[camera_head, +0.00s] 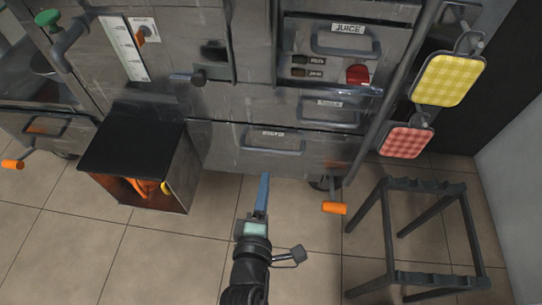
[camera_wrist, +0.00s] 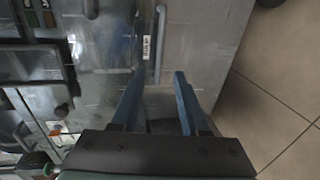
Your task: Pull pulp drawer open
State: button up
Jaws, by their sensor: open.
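The low, wide drawer (camera_head: 225,150) on the front of the grey metal machine has a bar handle (camera_head: 273,148) and a small label that I cannot read clearly; it looks shut. My gripper (camera_head: 265,178) is in front of and below that handle, its blue fingers pointing toward the drawer. In the wrist view my gripper (camera_wrist: 158,74) is open and empty. A bar handle (camera_wrist: 160,45) beside a white label (camera_wrist: 146,47) lies ahead, roughly in line with the gap between the fingers. The fingers look apart from it.
Above are a smaller labelled drawer (camera_head: 328,112) and a "JUICE" panel (camera_head: 345,40) with a red knob (camera_head: 358,74). An orange-tipped lever (camera_head: 335,208) sticks out at lower right. A dark stool frame (camera_head: 415,190) stands right, an open black-topped box (camera_head: 135,140) left. Tiled floor between is clear.

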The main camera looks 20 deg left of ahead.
jog(key=b+x, duration=0.3)
jog(key=x, duration=0.8)
jog(key=shift+b, duration=0.35)
grip_shut()
dwell(0.8)
